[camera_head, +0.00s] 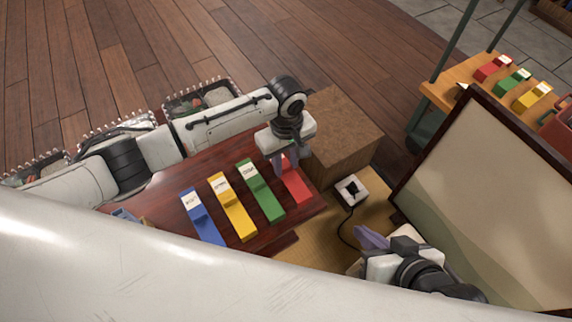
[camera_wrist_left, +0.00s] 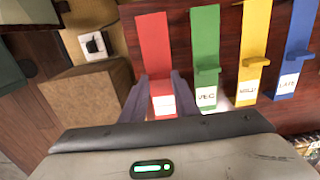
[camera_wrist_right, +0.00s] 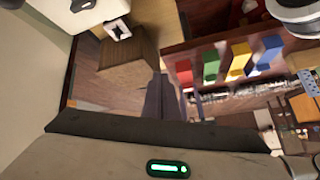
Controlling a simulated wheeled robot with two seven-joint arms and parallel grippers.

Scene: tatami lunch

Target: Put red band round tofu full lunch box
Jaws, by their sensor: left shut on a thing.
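The red band (camera_head: 297,184) lies at the right end of a row of coloured bands on the dark red table. My left gripper (camera_head: 279,166) points down over its label end; in the left wrist view its fingers (camera_wrist_left: 158,100) flank the red band (camera_wrist_left: 152,45) and are shut on it. Lunch boxes (camera_head: 200,99) with clear lids and food stand along the table's far left side, partly hidden by my left arm; I cannot tell which holds tofu. My right gripper (camera_head: 371,240) is away at the lower right, its fingers (camera_wrist_right: 162,100) together and empty.
Green (camera_head: 261,192), yellow (camera_head: 233,207) and blue (camera_head: 202,218) bands lie left of the red one. A wooden block (camera_head: 340,130) stands close right of it. A small white box (camera_head: 351,190) with a cord and a large framed panel (camera_head: 490,190) are further right.

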